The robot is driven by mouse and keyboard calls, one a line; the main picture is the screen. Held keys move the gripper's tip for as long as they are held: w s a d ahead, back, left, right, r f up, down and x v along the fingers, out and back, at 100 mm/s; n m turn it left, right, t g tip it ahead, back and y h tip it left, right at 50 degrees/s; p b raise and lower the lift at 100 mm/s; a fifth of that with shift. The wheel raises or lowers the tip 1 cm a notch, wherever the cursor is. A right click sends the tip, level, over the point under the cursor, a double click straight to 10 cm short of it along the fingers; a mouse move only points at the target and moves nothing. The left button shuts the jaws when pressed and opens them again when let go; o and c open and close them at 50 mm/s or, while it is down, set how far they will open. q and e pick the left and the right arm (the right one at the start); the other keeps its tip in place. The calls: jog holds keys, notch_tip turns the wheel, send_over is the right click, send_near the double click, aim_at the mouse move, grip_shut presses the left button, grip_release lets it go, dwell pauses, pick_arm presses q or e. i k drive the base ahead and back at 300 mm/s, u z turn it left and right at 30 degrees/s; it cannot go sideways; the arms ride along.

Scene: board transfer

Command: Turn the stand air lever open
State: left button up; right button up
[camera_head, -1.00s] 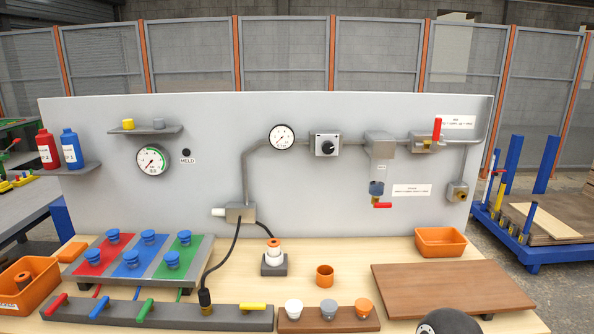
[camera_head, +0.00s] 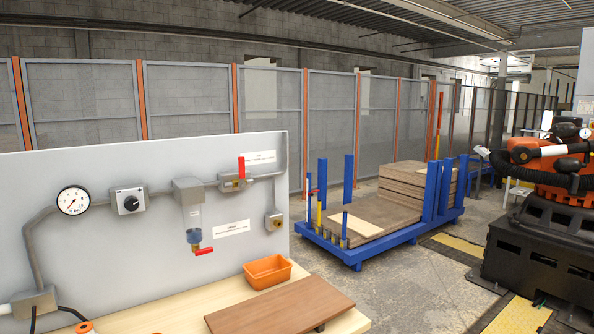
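A red lever (camera_head: 241,167) stands upright on a grey valve block (camera_head: 236,183) in the pipe along the grey panel, crosswise to the pipe. A white label, too small to read, is beside it. A second, smaller red lever (camera_head: 204,251) lies about level under the clear filter bowl (camera_head: 194,222). I cannot tell from the labels which is the stand air lever. Neither of my grippers is in view.
A round gauge (camera_head: 73,201) and a black knob (camera_head: 131,203) sit left on the panel. An orange bin (camera_head: 267,271) and a brown board (camera_head: 281,306) are on the bench.

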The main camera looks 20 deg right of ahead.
aim_at(240, 158)
jog(key=z, duration=1.25)
jog(key=i, duration=0.15)
jog(key=u, duration=2.8)
jog(key=k, duration=1)
jog(key=z, duration=0.95)
jog(key=i, duration=0.95)
jog(key=z, duration=0.05)
